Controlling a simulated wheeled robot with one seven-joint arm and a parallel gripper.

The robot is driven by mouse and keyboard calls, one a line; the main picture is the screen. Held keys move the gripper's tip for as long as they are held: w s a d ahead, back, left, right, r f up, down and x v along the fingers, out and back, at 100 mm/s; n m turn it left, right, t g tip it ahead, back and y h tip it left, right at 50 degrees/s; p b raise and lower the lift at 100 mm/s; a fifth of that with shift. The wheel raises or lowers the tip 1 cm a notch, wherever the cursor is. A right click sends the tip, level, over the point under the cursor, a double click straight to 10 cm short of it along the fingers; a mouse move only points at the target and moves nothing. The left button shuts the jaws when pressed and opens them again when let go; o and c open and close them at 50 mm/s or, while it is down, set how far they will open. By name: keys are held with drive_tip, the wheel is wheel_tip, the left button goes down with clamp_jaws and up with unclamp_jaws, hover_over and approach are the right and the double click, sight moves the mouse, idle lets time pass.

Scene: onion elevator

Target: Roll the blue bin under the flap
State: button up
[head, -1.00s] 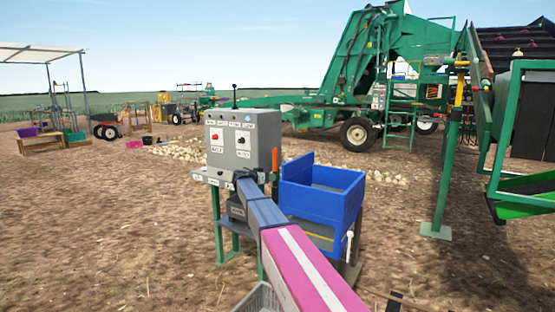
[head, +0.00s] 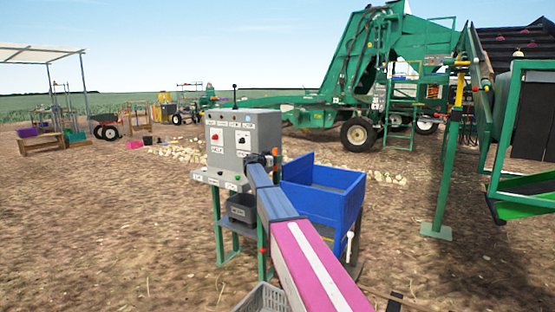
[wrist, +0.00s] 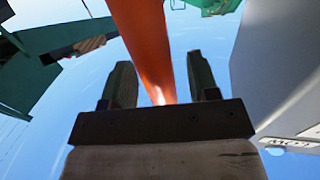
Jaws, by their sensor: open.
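The blue bin (head: 325,212) stands upright to the right of the grey control box in the head view, its open top facing up. My arm passes in front of its left side. My gripper (head: 262,158) is small and partly hidden at the control box's right edge, beside an orange handle (head: 275,152). In the wrist view my gripper (wrist: 163,82) is open, with its two dark fingers apart. The orange handle (wrist: 143,40) runs between or just beyond the fingers; contact cannot be told. I cannot make out which part is the flap.
The grey control box (head: 240,140) with buttons and switches stands on a green stand. A grey crate (head: 262,299) is at the bottom. A green post (head: 443,190) stands to the right. A large green elevator machine (head: 345,80) is behind. Bare soil lies between.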

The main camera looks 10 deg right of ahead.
drive_tip(key=shift+x, duration=0.85)
clamp_jaws()
drive_tip(key=s+d, duration=5.1)
drive_tip(key=shift+s, duration=0.15)
drive_tip(key=shift+d, duration=0.15)
unclamp_jaws()
drive_tip(key=shift+s+d, duration=0.1)
